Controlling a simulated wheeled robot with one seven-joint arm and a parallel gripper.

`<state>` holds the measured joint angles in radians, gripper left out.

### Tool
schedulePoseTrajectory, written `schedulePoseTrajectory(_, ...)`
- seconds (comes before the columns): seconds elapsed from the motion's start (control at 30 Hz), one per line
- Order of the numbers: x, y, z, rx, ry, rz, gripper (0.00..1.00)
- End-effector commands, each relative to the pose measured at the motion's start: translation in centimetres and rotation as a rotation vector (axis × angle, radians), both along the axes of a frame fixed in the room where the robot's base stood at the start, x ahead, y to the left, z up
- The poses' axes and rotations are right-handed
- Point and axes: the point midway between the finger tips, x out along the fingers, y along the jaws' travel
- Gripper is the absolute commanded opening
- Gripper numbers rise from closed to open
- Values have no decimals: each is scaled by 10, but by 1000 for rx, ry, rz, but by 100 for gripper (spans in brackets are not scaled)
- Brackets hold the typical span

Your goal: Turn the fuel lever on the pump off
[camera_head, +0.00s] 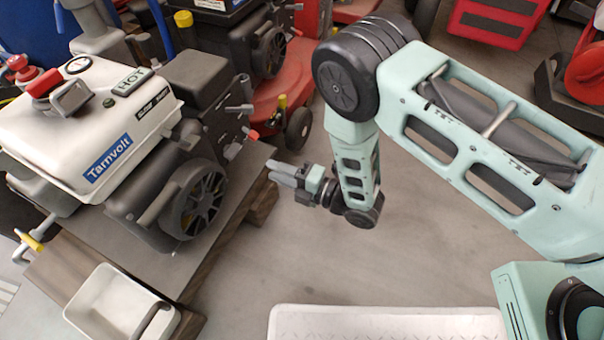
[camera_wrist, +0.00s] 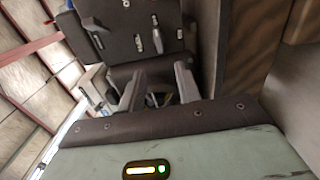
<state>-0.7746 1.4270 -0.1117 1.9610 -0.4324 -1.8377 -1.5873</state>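The pump is a machine with a white tank (camera_head: 90,125) labelled "Tarnvolt" and a dark engine (camera_head: 205,85) on a wooden stand at the left. Small levers stick out of the engine's right side, including a red-tipped lever (camera_head: 250,133) and a grey lever (camera_head: 240,108). Which one is the fuel lever, I cannot tell. My gripper (camera_head: 287,174) is just right of the engine, apart from these levers. In the wrist view, its fingers (camera_wrist: 160,87) are spread with nothing held between them. Beyond them a dark panel shows a pale lever (camera_wrist: 157,40) and a grey handle (camera_wrist: 95,24).
The wooden stand's edge (camera_head: 225,235) lies below the engine. A red machine (camera_head: 280,92) with wheels stands behind. A white tray (camera_head: 385,322) is at the bottom. The floor (camera_head: 300,255) between is clear.

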Motion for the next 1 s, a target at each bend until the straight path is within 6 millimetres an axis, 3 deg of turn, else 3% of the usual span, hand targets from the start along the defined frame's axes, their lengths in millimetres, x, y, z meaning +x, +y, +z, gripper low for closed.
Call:
schedulePoseTrajectory(0.1,-10,-24,2,-3,3,0,34)
schedulePoseTrajectory(0.33,-21,-50,0,-1,2,0,34)
schedulePoseTrajectory(1.0,-22,-54,0,-1,1,0,34)
